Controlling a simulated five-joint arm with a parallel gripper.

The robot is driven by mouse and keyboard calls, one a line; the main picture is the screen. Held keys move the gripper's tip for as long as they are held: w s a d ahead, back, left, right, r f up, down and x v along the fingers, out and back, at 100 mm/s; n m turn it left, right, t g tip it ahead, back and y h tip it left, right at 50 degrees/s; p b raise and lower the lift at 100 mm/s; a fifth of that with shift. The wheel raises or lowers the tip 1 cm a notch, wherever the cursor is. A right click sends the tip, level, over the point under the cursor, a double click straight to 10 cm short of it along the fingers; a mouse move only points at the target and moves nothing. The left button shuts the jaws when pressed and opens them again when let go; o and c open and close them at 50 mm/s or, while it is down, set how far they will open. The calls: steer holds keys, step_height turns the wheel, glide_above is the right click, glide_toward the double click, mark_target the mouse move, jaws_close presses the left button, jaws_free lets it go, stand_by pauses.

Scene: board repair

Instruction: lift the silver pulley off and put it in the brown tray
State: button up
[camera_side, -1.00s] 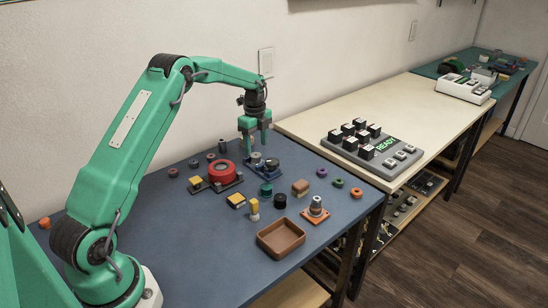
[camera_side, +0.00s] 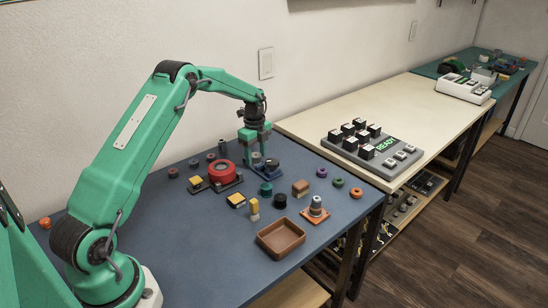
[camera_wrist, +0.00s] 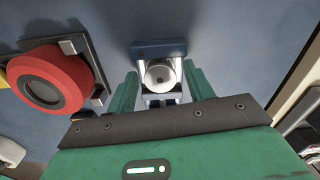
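The silver pulley (camera_wrist: 160,75) shows as a round metal disc with a dark centre in the wrist view, seated on a blue fixture (camera_wrist: 158,47). My gripper (camera_wrist: 161,82) is open, with one green finger on each side of the pulley and gaps between. In the side view my gripper (camera_side: 256,153) is low over the blue fixture (camera_side: 267,171), and its fingers partly hide the pulley. The brown tray (camera_side: 281,240) stands empty near the table's front edge.
A red round part (camera_side: 222,172) on a dark base stands just left of the fixture.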

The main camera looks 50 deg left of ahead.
mark_target(258, 156)
steer(key=c, duration=0.8)
steer(key=shift+c, duration=0.2)
steer(key=shift+r, duration=0.2)
steer(key=shift+r, duration=0.2)
steer(key=r, duration=0.2)
steer(key=d+r, duration=0.1)
steer(key=r, duration=0.1)
steer(key=s+d+r, duration=0.1)
steer(key=d+r, duration=0.5)
steer(key=d, duration=0.4)
steer(key=shift+s+d+r, duration=0.15)
steer(key=shift+s+d, duration=0.15)
